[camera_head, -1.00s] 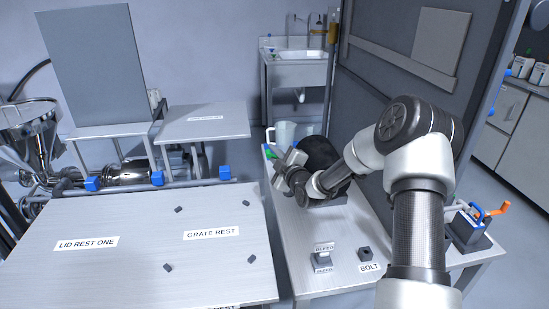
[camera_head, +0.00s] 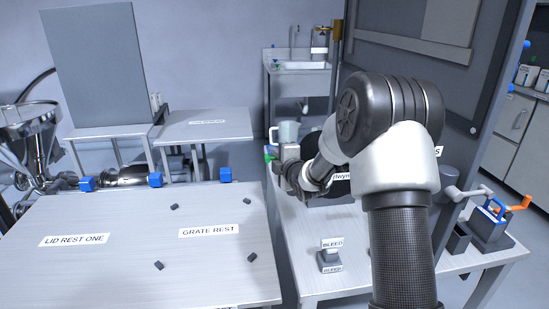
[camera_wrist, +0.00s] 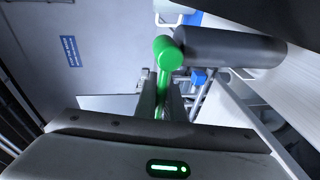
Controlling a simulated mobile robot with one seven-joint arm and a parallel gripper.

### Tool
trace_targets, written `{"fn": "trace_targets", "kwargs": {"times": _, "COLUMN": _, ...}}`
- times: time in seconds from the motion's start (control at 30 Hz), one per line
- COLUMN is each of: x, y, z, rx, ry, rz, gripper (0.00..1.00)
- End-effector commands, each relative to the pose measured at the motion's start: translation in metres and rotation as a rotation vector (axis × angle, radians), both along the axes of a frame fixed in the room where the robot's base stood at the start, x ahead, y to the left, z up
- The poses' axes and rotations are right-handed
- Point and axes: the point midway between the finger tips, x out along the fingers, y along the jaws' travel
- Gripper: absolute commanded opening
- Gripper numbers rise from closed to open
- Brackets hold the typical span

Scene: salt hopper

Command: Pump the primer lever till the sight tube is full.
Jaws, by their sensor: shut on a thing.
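A green lever (camera_wrist: 167,53) with a rounded end shows in the wrist view, and its shaft runs down between my two fingers. My gripper (camera_wrist: 165,98) is shut on that shaft. In the head view, my gripper (camera_head: 283,166) is at the far left edge of the right table, with a small bit of green (camera_head: 268,153) just beside it. A dark grey cylinder (camera_wrist: 235,48) lies right beside the lever's end in the wrist view. I cannot pick out the sight tube or its level. My wrist and arm hide much of the area around the lever.
A pale jug (camera_head: 288,131) stands behind my gripper. A large table (camera_head: 130,285) fills the left; a tall dark panel rises behind my arm.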

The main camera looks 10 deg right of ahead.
Motion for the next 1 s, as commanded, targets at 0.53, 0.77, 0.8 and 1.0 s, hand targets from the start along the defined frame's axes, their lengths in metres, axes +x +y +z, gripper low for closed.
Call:
{"fn": "trace_targets", "kwargs": {"times": 0.53, "x": 0.0, "y": 0.0, "z": -0.002, "rx": -0.002, "ry": 0.003, "rz": 0.0, "gripper": 0.28}}
{"fn": "trace_targets", "kwargs": {"times": 0.77, "x": -0.004, "y": 0.0, "z": -0.001, "rx": -0.002, "ry": 0.005, "rz": 0.002, "gripper": 0.28}}
{"fn": "trace_targets", "kwargs": {"times": 0.8, "x": -0.007, "y": -0.001, "z": 0.0, "rx": -0.002, "ry": 0.005, "rz": 0.002, "gripper": 0.28}}
{"fn": "trace_targets", "kwargs": {"times": 1.0, "x": -0.041, "y": -0.008, "z": 0.007, "rx": -0.002, "ry": 0.006, "rz": 0.001, "gripper": 0.28}}
